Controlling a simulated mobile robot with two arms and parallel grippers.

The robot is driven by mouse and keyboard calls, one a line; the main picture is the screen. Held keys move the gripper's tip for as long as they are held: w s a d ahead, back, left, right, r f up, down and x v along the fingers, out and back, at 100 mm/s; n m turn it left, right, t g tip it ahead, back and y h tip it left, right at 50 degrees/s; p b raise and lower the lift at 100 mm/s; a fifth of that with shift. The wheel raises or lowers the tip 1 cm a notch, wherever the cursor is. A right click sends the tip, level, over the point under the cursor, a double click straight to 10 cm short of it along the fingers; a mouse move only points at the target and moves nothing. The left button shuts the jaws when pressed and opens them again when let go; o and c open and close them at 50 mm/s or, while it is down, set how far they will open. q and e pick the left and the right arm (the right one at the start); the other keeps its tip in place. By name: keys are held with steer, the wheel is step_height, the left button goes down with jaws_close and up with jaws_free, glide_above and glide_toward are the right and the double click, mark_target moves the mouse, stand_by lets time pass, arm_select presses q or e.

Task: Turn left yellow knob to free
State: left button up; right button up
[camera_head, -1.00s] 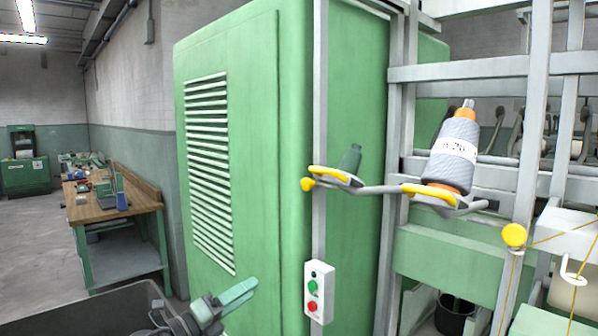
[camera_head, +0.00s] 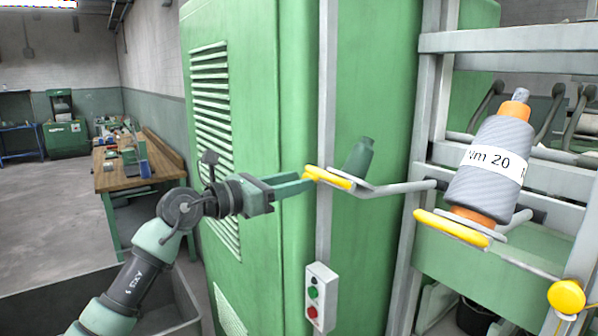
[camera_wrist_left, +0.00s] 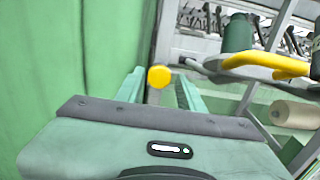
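The left yellow knob (camera_head: 309,174) is at the left end of a yellow-edged holder (camera_head: 334,180) on the green cabinet's grey post. A dark green cone (camera_head: 358,158) stands tilted on this holder. My left gripper (camera_head: 301,186) points right, with its green fingertips at the knob. In the left wrist view the round yellow knob (camera_wrist_left: 159,77) shows between the spread tips of my left gripper (camera_wrist_left: 158,88). The fingers are open; I cannot tell whether they touch the knob. My right gripper is not in view.
A grey spool (camera_head: 485,172) marked "Nm 20" sits on a second yellow-edged holder (camera_head: 450,228) to the right. Another yellow knob (camera_head: 566,296) is at lower right. A button box (camera_head: 321,297) hangs below the left knob. A workbench (camera_head: 135,180) stands at the left.

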arm_select(q)
steer(key=shift+w+d, duration=0.4)
steer(key=shift+d, duration=0.1)
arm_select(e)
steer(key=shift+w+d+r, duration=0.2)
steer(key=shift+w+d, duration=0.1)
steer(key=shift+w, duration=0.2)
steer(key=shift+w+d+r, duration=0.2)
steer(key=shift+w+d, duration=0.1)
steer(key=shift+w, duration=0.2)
arm_select(q)
jaws_close()
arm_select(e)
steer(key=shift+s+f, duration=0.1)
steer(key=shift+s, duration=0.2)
